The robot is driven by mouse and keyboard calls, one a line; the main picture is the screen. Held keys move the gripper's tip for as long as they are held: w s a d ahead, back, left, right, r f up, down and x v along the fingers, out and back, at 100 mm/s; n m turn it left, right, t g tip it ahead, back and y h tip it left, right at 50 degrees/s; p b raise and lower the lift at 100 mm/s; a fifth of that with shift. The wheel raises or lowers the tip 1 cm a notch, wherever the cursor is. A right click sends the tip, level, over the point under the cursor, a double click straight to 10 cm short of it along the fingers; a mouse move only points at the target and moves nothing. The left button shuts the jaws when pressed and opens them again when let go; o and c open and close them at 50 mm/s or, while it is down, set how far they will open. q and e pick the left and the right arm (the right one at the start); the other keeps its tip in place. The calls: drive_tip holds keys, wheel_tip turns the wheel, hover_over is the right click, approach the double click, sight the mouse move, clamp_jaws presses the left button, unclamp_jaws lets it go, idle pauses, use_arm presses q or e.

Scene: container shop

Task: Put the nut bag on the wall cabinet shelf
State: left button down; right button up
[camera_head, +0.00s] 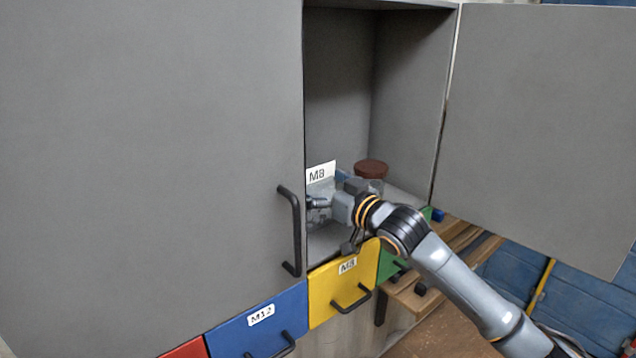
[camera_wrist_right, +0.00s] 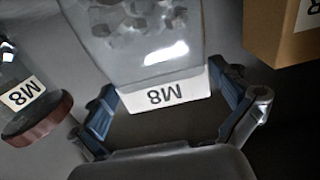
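The nut bag (camera_wrist_right: 150,42) is a clear bag of metal nuts with a white M8 label, in front of my right gripper in the wrist view. In the head view the bag (camera_head: 320,173) is inside the open part of the grey wall cabinet, partly hidden by the left door. My right gripper (camera_wrist_right: 168,82) has its blue fingers spread, one on each side of the label end, with a narrow gap visible. In the head view my right gripper (camera_head: 318,206) is low over the cabinet shelf (camera_head: 325,241). Whether the bag rests fully on the shelf is unclear. My left gripper is out of view.
A jar with a brown lid (camera_head: 371,169) stands right of my gripper; this jar (camera_wrist_right: 38,115) also shows in the wrist view. A cardboard box (camera_wrist_right: 283,32) is at the wrist view's upper right. The right door (camera_head: 545,120) is swung open; coloured drawers (camera_head: 342,298) lie below.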

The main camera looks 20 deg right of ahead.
drive_tip(key=shift+r, duration=0.2)
drive_tip(key=shift+s+d+f, duration=0.15)
drive_tip(key=shift+s+f, duration=0.05)
drive_tip(key=shift+s, duration=0.1)
drive_tip(key=b+v, duration=0.4)
drive_tip(key=v, duration=0.7)
drive_tip(key=shift+s, duration=0.2)
drive_tip(key=shift+d, duration=0.1)
